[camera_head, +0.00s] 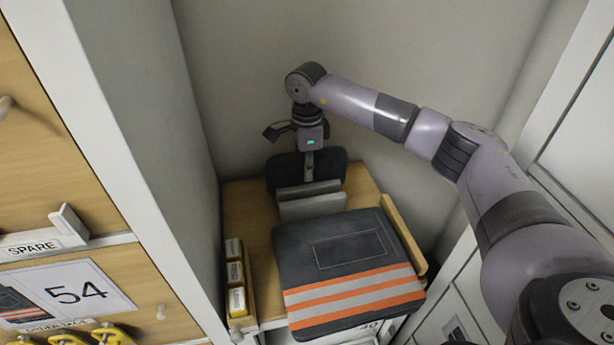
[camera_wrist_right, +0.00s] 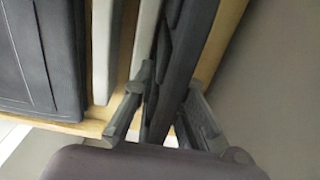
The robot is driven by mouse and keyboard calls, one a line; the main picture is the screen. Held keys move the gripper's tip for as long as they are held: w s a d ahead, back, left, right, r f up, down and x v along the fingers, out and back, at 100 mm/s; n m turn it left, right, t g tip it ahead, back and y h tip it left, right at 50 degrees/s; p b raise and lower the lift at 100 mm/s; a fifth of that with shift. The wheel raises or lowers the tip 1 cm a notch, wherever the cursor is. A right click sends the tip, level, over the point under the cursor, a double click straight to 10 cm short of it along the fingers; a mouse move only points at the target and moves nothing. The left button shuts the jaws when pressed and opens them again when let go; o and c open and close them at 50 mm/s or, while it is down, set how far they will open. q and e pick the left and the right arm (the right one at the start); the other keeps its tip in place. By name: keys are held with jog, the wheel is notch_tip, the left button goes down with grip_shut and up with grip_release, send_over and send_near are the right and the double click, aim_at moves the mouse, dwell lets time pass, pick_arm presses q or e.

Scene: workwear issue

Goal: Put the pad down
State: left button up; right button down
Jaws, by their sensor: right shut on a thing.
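My right gripper (camera_head: 309,168) points down at the back of the wooden shelf and is shut on a dark pad (camera_head: 333,166). The pad stands roughly upright behind two light grey upright plates (camera_head: 312,207). In the right wrist view the pad (camera_wrist_right: 182,60) runs between the two fingers (camera_wrist_right: 165,115), beside the grey plates (camera_wrist_right: 104,50). I cannot tell whether its lower edge touches the shelf. My left gripper is not in view.
A folded dark garment (camera_head: 335,250) with orange and silver stripes covers the shelf front. A narrow wooden box (camera_head: 249,300) with yellow-labelled items stands left of it. Walls close in behind and at the left. A wooden strip (camera_head: 404,235) edges the right.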

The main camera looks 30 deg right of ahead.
jog(key=shift+f, duration=0.1)
jog(key=shift+f, duration=0.15)
jog(key=c, duration=1.6)
grip_release()
notch_tip(320, 180, up, 12)
jog(key=p, duration=0.8)
jog(key=shift+r, duration=0.2)
